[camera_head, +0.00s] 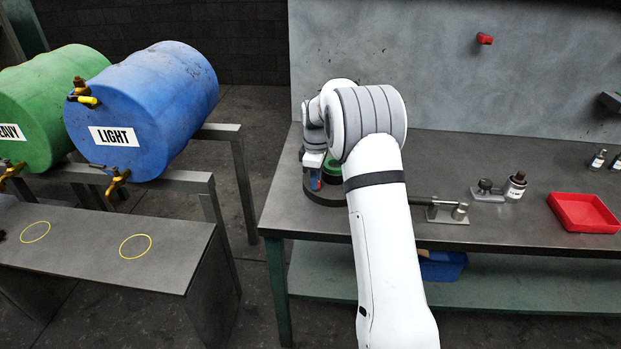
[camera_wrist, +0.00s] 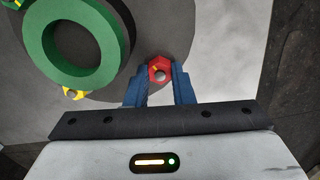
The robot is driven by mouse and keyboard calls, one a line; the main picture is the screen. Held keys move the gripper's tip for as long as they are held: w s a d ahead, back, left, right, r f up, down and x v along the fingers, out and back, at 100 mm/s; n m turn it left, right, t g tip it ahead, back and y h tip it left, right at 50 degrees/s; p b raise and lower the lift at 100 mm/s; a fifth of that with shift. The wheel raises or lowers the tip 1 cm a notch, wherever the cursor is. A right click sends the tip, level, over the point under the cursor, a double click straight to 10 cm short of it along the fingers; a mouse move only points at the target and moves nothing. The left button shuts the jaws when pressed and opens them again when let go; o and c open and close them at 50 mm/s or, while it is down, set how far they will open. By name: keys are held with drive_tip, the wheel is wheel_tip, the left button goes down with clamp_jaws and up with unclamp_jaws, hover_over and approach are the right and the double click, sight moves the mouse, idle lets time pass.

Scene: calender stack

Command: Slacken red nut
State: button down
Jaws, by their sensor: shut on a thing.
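The red nut (camera_wrist: 159,70) sits on a dark round base (camera_wrist: 112,88) in the wrist view, beside a green ring (camera_wrist: 55,45). My gripper (camera_wrist: 160,82) is shut on the red nut, with one blue finger against each side of it. My arm hides much of this area.
A yellow part (camera_wrist: 76,93) touches the green ring's edge. Blue and green drums stand on a rack at left.

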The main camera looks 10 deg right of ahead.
drive_tip(key=shift+w+d+r, duration=0.1)
drive_tip(key=shift+w+d, duration=0.05)
drive_tip(key=shift+w, duration=0.05)
drive_tip(key=c, duration=1.5)
unclamp_jaws()
drive_tip(key=shift+w, duration=0.1)
drive_tip(key=shift+r, duration=3.75)
